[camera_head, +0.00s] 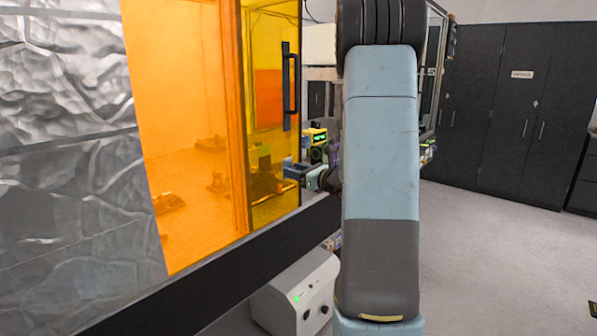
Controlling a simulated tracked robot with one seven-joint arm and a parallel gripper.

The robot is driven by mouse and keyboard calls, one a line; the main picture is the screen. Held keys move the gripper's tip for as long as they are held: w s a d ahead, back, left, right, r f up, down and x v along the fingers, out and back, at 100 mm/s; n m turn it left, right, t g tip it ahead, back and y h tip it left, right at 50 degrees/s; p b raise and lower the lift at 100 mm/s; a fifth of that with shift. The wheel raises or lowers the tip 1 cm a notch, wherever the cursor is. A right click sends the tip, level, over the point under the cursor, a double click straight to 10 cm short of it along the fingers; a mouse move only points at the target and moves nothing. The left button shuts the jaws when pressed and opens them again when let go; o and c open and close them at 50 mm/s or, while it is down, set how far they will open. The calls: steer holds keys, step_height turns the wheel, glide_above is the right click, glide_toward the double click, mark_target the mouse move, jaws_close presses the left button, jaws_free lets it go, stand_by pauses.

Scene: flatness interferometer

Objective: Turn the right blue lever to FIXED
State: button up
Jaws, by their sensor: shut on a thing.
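My arm crosses the middle of the view and hides much of what lies behind it. A small part of my wrist and gripper (308,175) shows left of the arm, at the open right edge of the amber enclosure. The gripper points left and is shut on a small blue part (291,170), which looks like a blue lever. Its fingertips are too small to make out clearly. I cannot read any FIXED marking or tell the lever's angle. No second blue lever can be made out.
An amber panel with a black handle (287,87) stands just left of my gripper. A yellow device with a green display (317,136) is behind it. A white control box (297,294) sits below the black bench edge. Dark cabinets (507,110) line the back right; the floor there is clear.

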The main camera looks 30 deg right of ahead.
steer(key=shift+s+a+f+n, duration=0.1)
steer(key=shift+n, duration=2.65)
steer(key=shift+w+a+f+n, duration=0.1)
steer(key=shift+f+n, duration=0.05)
steer(key=shift+n, duration=2.65)
steer(key=shift+s+a+f+n, duration=0.1)
steer(key=shift+n, duration=2.65)
steer(key=o, duration=1.1)
steer(key=shift+d, duration=0.1)
steer(key=shift+c, duration=0.2)
steer(key=shift+r, duration=0.1)
steer(key=v, duration=1.3)
steer(key=shift+s, duration=0.35)
